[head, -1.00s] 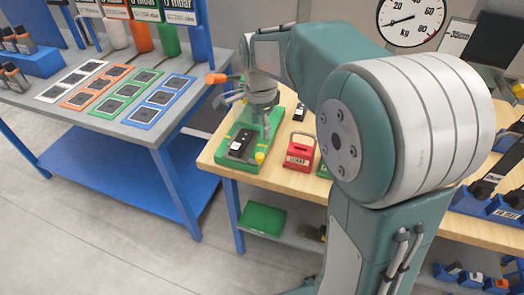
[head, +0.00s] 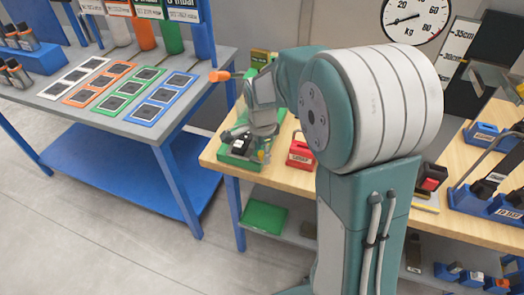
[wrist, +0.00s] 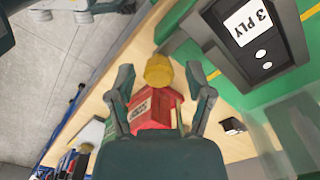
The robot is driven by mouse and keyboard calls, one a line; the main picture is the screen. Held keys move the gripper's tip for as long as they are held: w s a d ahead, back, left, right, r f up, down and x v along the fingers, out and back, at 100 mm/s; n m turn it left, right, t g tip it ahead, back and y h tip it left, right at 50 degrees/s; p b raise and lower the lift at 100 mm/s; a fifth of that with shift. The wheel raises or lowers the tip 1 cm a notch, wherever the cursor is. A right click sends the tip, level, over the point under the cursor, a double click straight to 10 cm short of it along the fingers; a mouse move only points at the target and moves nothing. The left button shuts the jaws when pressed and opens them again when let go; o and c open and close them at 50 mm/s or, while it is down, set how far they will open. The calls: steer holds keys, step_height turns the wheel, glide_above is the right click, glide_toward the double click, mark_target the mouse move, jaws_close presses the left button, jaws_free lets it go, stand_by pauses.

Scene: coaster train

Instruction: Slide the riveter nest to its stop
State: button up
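The riveter nest is a black block labelled "3 PLY" (wrist: 250,38) on a green base (wrist: 292,92) in the wrist view. In the head view the green base (head: 222,158) stands at the left end of the wooden bench, partly hidden by my gripper (head: 262,152). In the wrist view a yellow knob (wrist: 159,70) shows between the fingertips of my gripper (wrist: 160,76). The fingers are apart, with a gap on each side of the knob. The riveter's orange-tipped lever (head: 220,76) sticks out to the left. How the knob joins the nest is hidden.
A red block (head: 301,155) stands on the wooden bench just right of the riveter, and shows behind the knob in the wrist view (wrist: 155,108). Blue holders (head: 490,195) stand at the bench's right. A grey table with coloured cards (head: 120,90) is at left.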

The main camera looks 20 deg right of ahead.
jaws_close()
steer(key=shift+w+d, duration=0.65)
steer(key=shift+w, duration=0.25)
steer(key=shift+w+d, duration=0.65)
steer(key=shift+w, duration=0.2)
steer(key=shift+w+d, duration=0.65)
steer(key=shift+w, duration=0.25)
steer(key=shift+o, duration=2.3)
jaws_free()
steer(key=shift+r, duration=0.1)
step_height(320, 180, up, 12)
